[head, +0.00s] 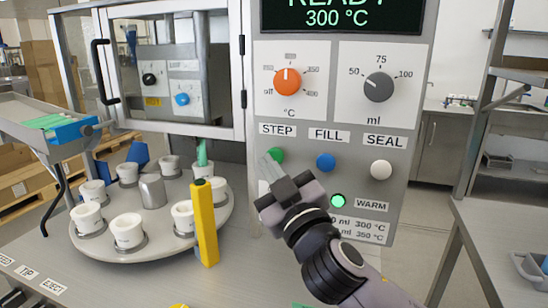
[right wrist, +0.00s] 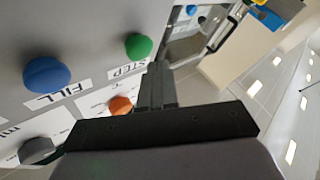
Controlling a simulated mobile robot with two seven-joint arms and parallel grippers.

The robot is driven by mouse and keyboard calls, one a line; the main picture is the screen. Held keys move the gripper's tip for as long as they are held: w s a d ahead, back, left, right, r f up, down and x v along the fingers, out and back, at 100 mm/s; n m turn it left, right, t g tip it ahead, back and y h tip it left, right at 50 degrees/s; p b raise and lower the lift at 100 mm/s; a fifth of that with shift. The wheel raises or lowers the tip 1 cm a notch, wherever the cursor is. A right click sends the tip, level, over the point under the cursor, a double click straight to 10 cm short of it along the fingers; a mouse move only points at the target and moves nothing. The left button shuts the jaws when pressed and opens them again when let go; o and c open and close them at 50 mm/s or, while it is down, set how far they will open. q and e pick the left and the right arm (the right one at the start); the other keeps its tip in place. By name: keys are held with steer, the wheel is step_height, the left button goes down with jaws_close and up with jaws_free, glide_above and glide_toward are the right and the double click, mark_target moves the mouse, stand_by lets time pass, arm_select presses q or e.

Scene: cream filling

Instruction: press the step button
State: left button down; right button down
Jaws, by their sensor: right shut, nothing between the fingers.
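The green step button (head: 276,155) sits on the grey panel under the STEP label. It also shows in the right wrist view (right wrist: 139,46). My right gripper (head: 268,164) is shut and empty, with its fingertips close to the green button. In the head view the fingers partly overlap the button's lower left side. In the right wrist view the fingers (right wrist: 156,76) point up beside the button, with a small gap in the picture. I cannot tell whether they touch it. My left gripper is not in view.
A blue FILL button (head: 326,162) and a white SEAL button (head: 381,170) are to the right. A lit green WARM lamp (head: 338,201) is below. A yellow post (head: 204,224) stands in front of the round turntable (head: 150,249) with white cups.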

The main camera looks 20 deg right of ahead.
stand_by(0.3)
steer(key=shift+w+d, duration=0.25)
steer(key=shift+w, duration=0.1)
steer(key=shift+w+d, duration=0.35)
steer(key=shift+w, duration=0.1)
stand_by(0.8)
steer(key=shift+s+a, duration=0.55)
steer(key=shift+s, duration=0.25)
steer(key=s+a, duration=0.1)
steer(key=s, duration=0.1)
steer(key=s+a, duration=0.2)
steer(key=shift+s, duration=0.1)
stand_by(0.5)
steer(key=shift+s+d, duration=0.1)
stand_by(0.4)
